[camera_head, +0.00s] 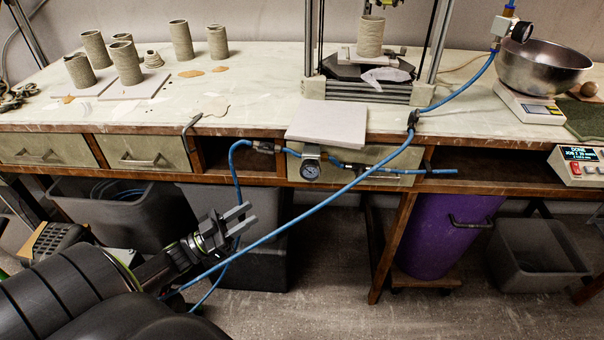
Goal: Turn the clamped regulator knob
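A round dial gauge (310,170) hangs at the front of the bench, with blue hose and fittings on both sides. Another fitting with a dark-rimmed round face (521,31) sits at the upper right on a post, joined to a blue hose. I cannot tell clearly which part is the regulator knob. My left gripper (252,213) is in front of the bench, below and left of the dial gauge and apart from it. Its two fingers are spread with nothing between them. My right gripper is not in view.
A blue hose (330,193) runs diagonally close to my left gripper. A pale board (328,124) overhangs the bench edge above the gauge. Drawers (145,154) and dark bins (115,215) lie left. A purple drum (440,235) stands under the bench.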

